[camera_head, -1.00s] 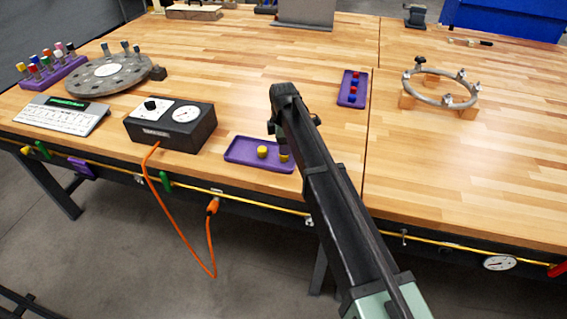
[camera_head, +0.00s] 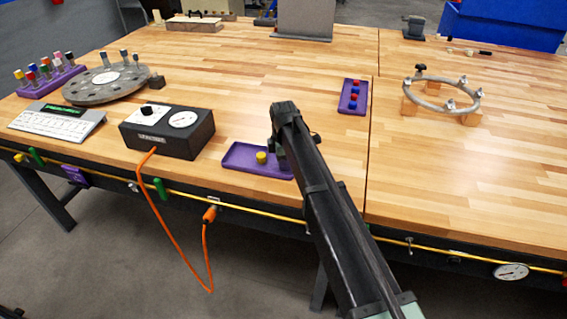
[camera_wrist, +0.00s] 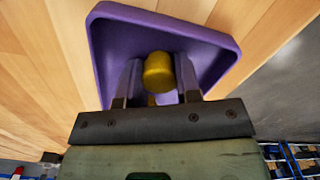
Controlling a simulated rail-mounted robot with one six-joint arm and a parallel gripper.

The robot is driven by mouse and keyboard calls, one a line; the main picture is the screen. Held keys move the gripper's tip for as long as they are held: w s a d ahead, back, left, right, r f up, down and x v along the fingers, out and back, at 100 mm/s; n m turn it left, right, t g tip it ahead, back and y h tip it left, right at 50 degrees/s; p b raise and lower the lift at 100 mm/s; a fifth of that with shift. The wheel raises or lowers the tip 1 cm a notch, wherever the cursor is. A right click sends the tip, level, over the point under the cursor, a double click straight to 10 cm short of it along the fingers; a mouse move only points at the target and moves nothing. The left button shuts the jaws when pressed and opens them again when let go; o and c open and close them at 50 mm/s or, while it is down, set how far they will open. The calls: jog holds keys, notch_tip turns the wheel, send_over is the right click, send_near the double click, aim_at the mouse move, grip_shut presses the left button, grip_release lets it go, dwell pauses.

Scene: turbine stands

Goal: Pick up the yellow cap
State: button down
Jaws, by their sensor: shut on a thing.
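One yellow cap (camera_wrist: 158,72) is held between the two fingers of my gripper (camera_wrist: 159,68), over the purple tray (camera_wrist: 225,58) in the wrist view. The cap fills the gap between the fingers. I cannot tell whether it touches the tray floor. In the head view, one yellow cap (camera_head: 261,158) stands in the purple tray (camera_head: 236,161), left of my gripper (camera_head: 283,153).
A black control box (camera_head: 167,133) with an orange cable stands left of the tray. Another purple tray (camera_head: 346,108) with red and blue pieces lies behind and to the right. A metal ring (camera_head: 441,99) on wooden blocks stands farther right. The table's front edge is close.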

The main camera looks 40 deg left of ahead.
jog(key=shift+r, duration=0.1)
notch_tip(320, 180, up, 20)
jog(key=p, duration=2)
jog(key=c, duration=1.4)
grip_release()
grip_shut()
jog(key=shift+f, duration=0.2)
